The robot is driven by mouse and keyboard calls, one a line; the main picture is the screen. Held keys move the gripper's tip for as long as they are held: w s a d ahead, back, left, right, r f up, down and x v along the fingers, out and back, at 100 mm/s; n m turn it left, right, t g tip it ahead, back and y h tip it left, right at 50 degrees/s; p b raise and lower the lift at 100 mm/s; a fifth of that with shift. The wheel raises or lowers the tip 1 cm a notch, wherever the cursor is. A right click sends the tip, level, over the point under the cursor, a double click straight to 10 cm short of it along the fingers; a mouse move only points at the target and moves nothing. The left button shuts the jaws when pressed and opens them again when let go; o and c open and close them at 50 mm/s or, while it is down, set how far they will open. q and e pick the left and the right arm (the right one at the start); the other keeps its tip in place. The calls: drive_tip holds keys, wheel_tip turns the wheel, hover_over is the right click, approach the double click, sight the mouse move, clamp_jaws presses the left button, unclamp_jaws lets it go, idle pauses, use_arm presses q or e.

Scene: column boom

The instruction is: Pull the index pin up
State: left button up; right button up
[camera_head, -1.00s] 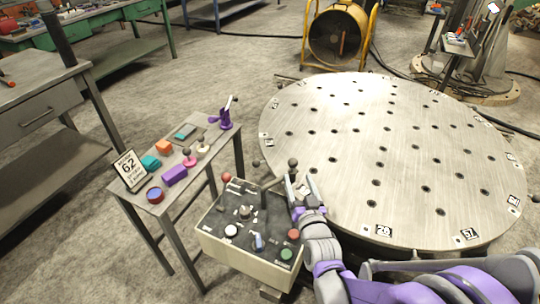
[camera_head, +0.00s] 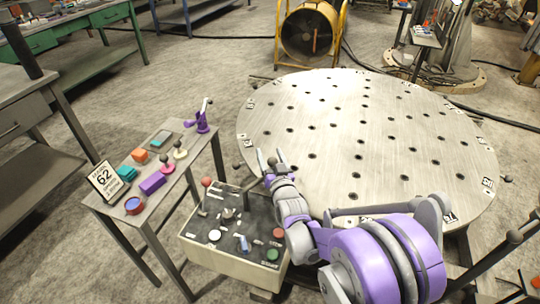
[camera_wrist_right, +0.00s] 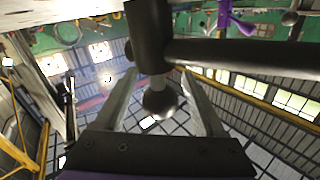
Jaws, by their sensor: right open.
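The index pin has a dark round knob (camera_head: 272,161), which stands at the near left edge of the round steel table (camera_head: 330,120). In the right wrist view the pin's knob (camera_wrist_right: 160,103) is on a short pale stem under a dark cylindrical housing (camera_wrist_right: 150,40). My right gripper (camera_head: 270,156) is open at the knob, one finger on each side. In the wrist view the two fingers (camera_wrist_right: 160,98) flank the knob with visible gaps, so it is not gripped. My left gripper is not in view.
A control box (camera_head: 225,258) with buttons and levers stands just below my right gripper. A small side table (camera_head: 172,190) with coloured parts and a 62 sign (camera_head: 105,180) is to the left. A dark bar (camera_wrist_right: 240,53) runs beside the housing. A yellow-framed fan (camera_head: 308,35) stands behind.

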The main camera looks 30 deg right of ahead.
clamp_jaws()
idle(0.3)
idle(1.1)
